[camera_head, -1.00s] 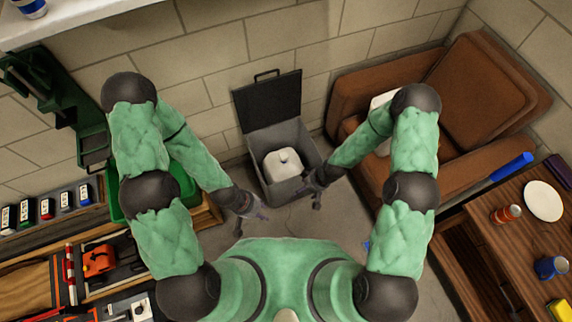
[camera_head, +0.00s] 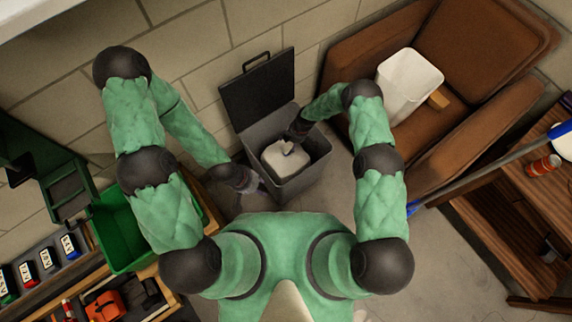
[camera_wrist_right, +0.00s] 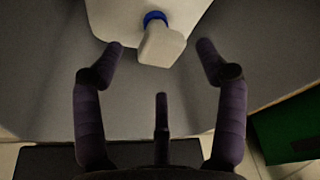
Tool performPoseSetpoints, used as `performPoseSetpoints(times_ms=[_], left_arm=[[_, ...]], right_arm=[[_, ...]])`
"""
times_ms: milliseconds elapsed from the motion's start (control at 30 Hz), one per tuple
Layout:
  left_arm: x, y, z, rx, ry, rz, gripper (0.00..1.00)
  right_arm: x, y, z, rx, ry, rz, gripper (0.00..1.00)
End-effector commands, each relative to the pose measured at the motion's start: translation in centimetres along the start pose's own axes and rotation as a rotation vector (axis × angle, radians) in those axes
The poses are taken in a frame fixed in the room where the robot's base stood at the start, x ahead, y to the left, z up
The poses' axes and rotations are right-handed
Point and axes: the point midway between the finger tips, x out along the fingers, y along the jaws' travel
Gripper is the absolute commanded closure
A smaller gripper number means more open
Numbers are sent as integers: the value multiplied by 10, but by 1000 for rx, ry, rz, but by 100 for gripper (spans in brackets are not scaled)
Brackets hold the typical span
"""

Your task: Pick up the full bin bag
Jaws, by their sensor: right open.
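The full bin bag (camera_head: 278,161) is off-white and sits inside a grey bin (camera_head: 310,175) with its dark lid (camera_head: 262,95) open against the wall. In the right wrist view the bag (camera_wrist_right: 115,15) has a blue tie and a pale knotted top (camera_wrist_right: 161,45). My right gripper (camera_head: 292,144) is over the bin, at the bag's top. In the wrist view its open fingers (camera_wrist_right: 161,52) stand either side of the knotted top, with gaps visible. My left gripper (camera_head: 250,184) is low beside the bin's left front side, too small and dark to judge its fingers.
A green crate (camera_head: 117,240) stands left, near a shelf with small battery-like packs (camera_head: 47,258). A brown armchair (camera_head: 455,120) holding a white container (camera_head: 410,80) is at right. A blue-handled broom (camera_head: 480,173) leans by a wooden table (camera_head: 515,235). Floor right of the bin is clear.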

Motion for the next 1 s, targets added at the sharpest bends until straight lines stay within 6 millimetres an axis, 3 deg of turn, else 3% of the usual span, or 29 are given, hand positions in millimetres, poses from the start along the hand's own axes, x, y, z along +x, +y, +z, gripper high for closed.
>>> performPoseSetpoints(times_ms=[233,500,867,1000], left_arm=[[8,-3,-1,0,1,0,60],[28,-10,-2,0,1,0,60],[30,-11,-2,0,1,0,60],[30,-11,-2,0,1,0,60]], right_arm=[[17,1,0,0,0,1,27],[54,0,-1,1,0,0,27],[60,0,-1,2,0,2,27],[60,0,-1,2,0,2,61]])
